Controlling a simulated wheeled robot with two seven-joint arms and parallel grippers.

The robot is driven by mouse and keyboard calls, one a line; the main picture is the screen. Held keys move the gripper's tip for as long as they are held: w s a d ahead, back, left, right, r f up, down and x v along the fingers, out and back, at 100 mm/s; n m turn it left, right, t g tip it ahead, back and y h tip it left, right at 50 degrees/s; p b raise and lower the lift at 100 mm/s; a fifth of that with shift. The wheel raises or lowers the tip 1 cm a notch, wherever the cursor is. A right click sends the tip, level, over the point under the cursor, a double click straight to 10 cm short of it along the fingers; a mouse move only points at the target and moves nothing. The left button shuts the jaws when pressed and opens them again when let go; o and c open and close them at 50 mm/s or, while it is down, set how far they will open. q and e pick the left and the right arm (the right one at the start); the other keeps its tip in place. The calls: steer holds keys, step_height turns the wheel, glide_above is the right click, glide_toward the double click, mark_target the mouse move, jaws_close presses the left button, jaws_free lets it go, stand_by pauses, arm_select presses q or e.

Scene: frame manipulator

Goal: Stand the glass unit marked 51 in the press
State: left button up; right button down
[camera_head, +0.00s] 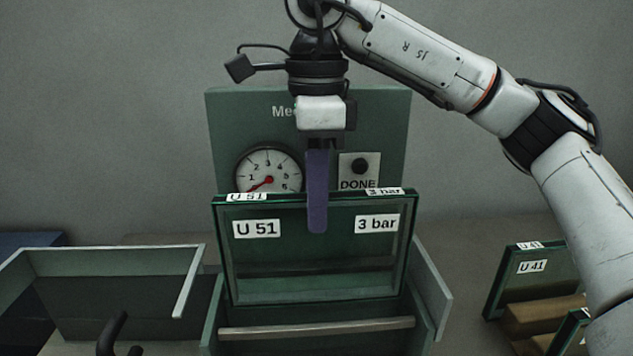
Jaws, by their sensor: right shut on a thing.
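The glass unit marked U 51 (320,270) is a dark-framed green pane with white labels "U 51" and "3 bar". It is upright and nearly level between the side walls of the green press (432,290). My right gripper (317,190) comes down from above and is shut on its top edge, with a purple finger over the front face. The unit's lower edge is just above and behind the press's front bar (318,328). I cannot tell whether it rests on the press floor. My left gripper is not in view.
Behind the unit stands the press panel (225,120) with a gauge (268,174), needle at the low end, and a black knob (361,166) above "DONE". An open grey-rimmed bin (120,254) stands left. At right, a unit marked U 41 (530,280) stands in a wooden rack (545,315).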

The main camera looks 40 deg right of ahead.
steer(key=b, duration=0.8)
glide_above(316, 301)
steer(key=f, duration=0.7)
steer(key=w+f, duration=0.1)
steer(key=f, duration=0.3)
steer(key=shift+d+f, duration=0.1)
steer(key=shift+d, duration=0.25)
steer(key=shift+f+b, duration=0.9)
steer(key=shift+f, duration=0.65)
steer(key=shift+f+b, duration=0.3)
steer(key=shift+b, duration=0.05)
steer(key=c, duration=1.6)
jaws_free()
steer(key=shift+s, duration=0.1)
steer(key=shift+o, duration=0.2)
steer(key=shift+f, duration=0.15)
